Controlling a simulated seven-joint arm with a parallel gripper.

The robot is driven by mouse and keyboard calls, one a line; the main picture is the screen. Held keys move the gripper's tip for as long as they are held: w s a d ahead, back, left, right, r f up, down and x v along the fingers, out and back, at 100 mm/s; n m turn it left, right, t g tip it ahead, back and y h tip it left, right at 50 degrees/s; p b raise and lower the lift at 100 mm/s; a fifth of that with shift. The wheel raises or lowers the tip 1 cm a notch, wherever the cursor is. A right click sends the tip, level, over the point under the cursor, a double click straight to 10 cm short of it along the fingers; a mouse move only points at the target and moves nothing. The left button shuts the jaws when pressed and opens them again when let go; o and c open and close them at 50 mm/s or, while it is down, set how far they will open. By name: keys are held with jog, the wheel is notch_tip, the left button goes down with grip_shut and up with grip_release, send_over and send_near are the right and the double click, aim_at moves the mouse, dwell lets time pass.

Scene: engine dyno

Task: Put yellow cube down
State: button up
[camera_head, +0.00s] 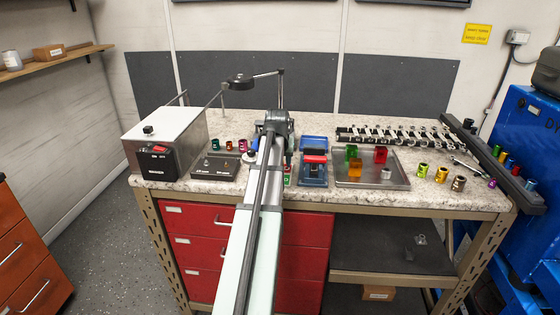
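My arm reaches from the bottom middle over the workbench (230,125). Its dark far end, with my gripper (277,124), is over the bench's middle. The fingertips are hidden by the arm, so I cannot see whether they are open or hold anything. A metal tray (400,181) lies right of the arm. An orange-yellow block (357,168) is in it, apart from my arm; it may be the yellow cube, but its colour is hard to tell. A green block (351,153) and a red block (380,156) stand close to it. No other yellow cube shows.
A grey box with a black switch panel (158,164) stands at the left. A blue and red device (314,168) is between arm and tray. Gold cylinders (422,170) stand right of the tray, and a long metal engine part (400,135) lies behind it. Clear bench lies behind my arm.

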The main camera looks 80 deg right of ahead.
jog(key=v, duration=1.2)
jog(key=shift+r, duration=0.15)
dwell(0.6)
